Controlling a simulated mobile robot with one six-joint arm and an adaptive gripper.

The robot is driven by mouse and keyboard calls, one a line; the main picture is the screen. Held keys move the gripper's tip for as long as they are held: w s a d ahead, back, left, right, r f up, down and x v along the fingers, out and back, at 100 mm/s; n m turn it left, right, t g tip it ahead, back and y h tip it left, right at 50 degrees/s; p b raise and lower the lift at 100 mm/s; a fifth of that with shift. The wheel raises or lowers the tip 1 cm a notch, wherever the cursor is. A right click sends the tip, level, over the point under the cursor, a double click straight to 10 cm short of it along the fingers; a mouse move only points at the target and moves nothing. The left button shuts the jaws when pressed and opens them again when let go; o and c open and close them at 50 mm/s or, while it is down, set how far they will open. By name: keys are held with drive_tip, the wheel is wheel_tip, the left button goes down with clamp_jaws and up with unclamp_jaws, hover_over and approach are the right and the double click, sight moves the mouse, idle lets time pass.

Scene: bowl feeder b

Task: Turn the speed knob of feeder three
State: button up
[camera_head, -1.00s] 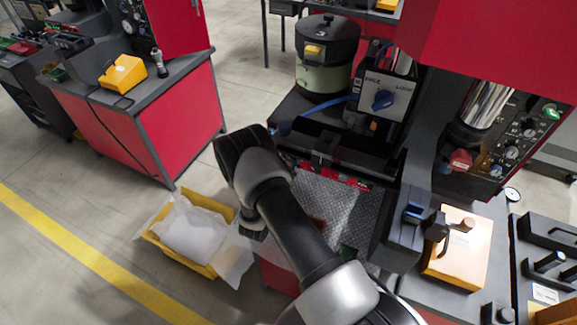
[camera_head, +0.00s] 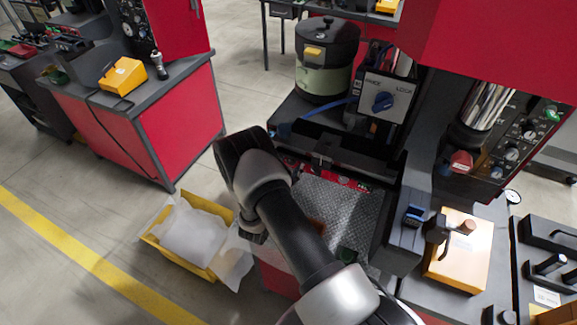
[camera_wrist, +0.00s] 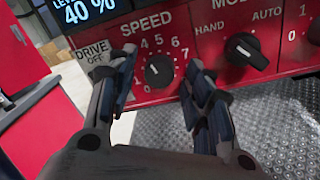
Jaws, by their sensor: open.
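The black speed knob (camera_wrist: 159,70) with a white pointer mark sits on a red control panel (camera_wrist: 155,98) in the wrist view. "SPEED" and a number scale are printed above and around it. The pointer tilts up-left, toward the low numbers. My gripper (camera_wrist: 158,82) is open, with one dark finger on each side of the knob and nothing held. I cannot tell whether either finger touches it. The panel carries no visible feeder number. In the head view my arm covers most of the panel and the knob does not show.
Right of the speed knob is a black mode knob (camera_wrist: 246,50) marked HAND and AUTO. At upper left are a 40 % display (camera_wrist: 92,10) and a "DRIVE OFF" label (camera_wrist: 95,50). A yellow bin (camera_head: 183,261) with white bags stands on the floor left of my arm.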

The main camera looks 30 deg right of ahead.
drive_tip(key=v, duration=1.2)
idle(0.4)
